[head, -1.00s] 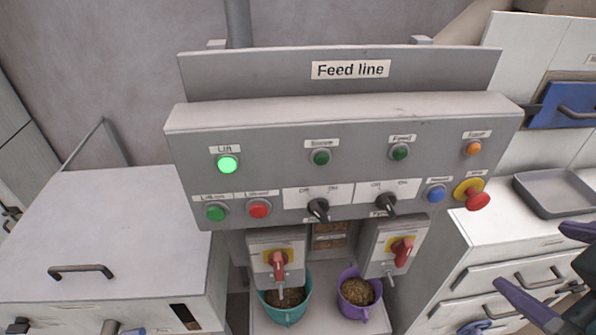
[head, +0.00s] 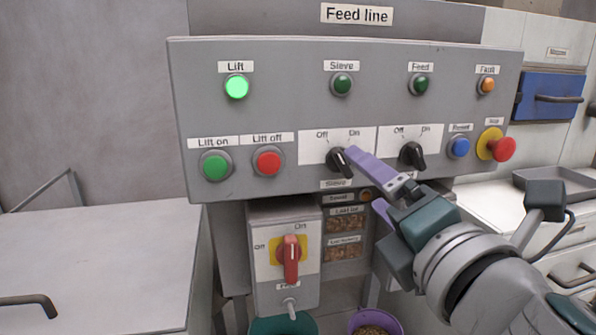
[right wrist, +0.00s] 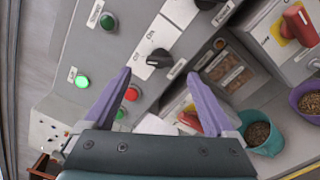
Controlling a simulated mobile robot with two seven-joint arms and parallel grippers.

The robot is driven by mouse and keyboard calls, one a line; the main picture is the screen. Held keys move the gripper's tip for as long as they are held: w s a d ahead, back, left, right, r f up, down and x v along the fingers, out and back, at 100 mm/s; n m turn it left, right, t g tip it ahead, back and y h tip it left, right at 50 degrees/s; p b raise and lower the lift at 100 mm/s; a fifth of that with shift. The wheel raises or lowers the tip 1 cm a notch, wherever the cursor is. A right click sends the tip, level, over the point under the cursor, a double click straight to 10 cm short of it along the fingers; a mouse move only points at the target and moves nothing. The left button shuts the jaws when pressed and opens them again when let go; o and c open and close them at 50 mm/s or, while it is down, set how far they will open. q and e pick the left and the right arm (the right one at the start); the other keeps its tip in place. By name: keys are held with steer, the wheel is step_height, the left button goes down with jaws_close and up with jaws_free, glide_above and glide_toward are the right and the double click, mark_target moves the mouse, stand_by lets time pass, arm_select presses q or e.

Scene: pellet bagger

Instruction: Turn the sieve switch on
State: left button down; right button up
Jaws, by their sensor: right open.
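The sieve switch (head: 340,162) is a black rotary knob on a white plate marked Off and On, above the label "Sieve". Its handle is tilted, upper end leaning toward Off. The sieve lamp (head: 342,84) above it is dark green and unlit. My right gripper (head: 365,180) is open, its purple fingers reaching the panel from the lower right. One fingertip is just right of the knob; whether it touches is unclear. In the right wrist view the knob (right wrist: 160,58) shows between and just beyond the two fingertips (right wrist: 159,75). My left gripper is out of view.
The feed switch (head: 412,155) is close to the right of my upper finger. The lift off button (head: 268,161) is left of the sieve switch. A red-handled isolator (head: 290,258) hangs below. The emergency stop (head: 502,149) sticks out at the right. The lift lamp (head: 237,87) glows green.

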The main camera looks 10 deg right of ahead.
mark_target(349, 164)
steer(key=w, duration=0.7)
steer(key=shift+w+a, duration=0.1)
steer(key=c, duration=1.4)
